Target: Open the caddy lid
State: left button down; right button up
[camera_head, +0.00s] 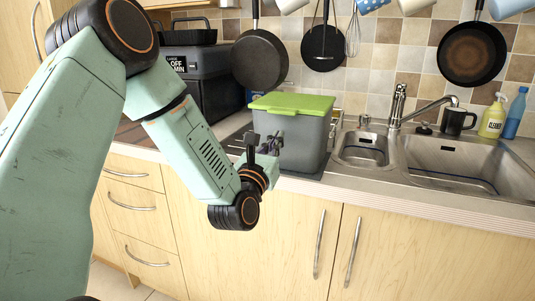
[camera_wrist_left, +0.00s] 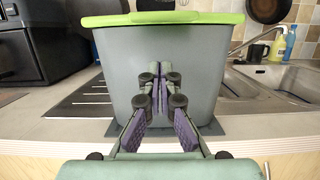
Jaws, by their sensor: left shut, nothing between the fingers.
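The caddy (camera_head: 303,146) is a grey bin with a green lid (camera_head: 292,103), standing on the counter left of the sink. The lid lies closed on top. In the left wrist view the caddy's grey front wall (camera_wrist_left: 205,50) fills the middle, with the green lid's rim (camera_wrist_left: 160,18) along the top. My left gripper (camera_head: 275,142) is shut and empty, in front of the caddy's left front side and below the lid. In the left wrist view its fingertips (camera_wrist_left: 160,70) point at the front wall; I cannot tell if they touch it. My right gripper is not in view.
A black oven-like appliance (camera_head: 205,80) stands left behind the caddy. The sink (camera_head: 455,165) with its tap (camera_head: 398,105) is to the right, with a black mug (camera_head: 455,122) and bottles behind. Pans (camera_head: 260,60) hang on the tiled wall. Drawers and cupboard doors lie below the counter.

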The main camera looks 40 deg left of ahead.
pick_arm(q)
notch_tip(320, 180, up, 3)
jog(key=shift+s+f, duration=0.1)
jog(key=shift+f, duration=0.05)
jog(key=shift+s+a+r+p, duration=0.15)
jog(key=shift+r+p, duration=0.2)
jog(key=shift+r, duration=0.15)
jog(key=shift+d, duration=0.2)
jog(key=shift+a, duration=0.15)
